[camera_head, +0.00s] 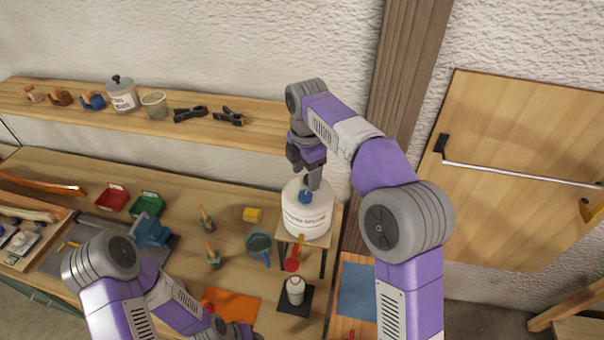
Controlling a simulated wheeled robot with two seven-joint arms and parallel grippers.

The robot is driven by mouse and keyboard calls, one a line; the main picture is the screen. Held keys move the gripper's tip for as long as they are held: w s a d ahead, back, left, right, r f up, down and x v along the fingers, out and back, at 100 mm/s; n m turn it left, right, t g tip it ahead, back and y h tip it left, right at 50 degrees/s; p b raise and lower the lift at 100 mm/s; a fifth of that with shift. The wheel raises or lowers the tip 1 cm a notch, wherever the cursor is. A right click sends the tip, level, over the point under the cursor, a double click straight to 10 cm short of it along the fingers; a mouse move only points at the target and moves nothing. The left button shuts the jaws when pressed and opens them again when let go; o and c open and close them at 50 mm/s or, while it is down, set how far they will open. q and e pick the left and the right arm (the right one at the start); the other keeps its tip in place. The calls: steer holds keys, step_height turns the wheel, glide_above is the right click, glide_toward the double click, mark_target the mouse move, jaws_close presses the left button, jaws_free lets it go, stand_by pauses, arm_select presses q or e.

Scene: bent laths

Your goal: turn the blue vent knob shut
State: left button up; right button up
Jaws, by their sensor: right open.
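The blue vent knob (305,197) sits on top of a white labelled container (309,222), which stands on a small wooden stand (322,241). My right gripper (309,184) points down just above the knob, with its fingers close to it. It is open; whether a finger touches the knob I cannot tell. The fingers partly cover the knob and the container's top. My left arm comes in at the lower left, and its gripper is not clearly visible.
A shelf (60,95) runs along the wall behind.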

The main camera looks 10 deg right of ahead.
mark_target(306, 195)
step_height(306, 195, down, 7)
steer(key=shift+f, duration=0.1)
steer(key=shift+w+f, duration=0.35)
steer(key=shift+s, duration=0.15)
steer(key=c, duration=1.1)
steer(key=shift+o, duration=0.2)
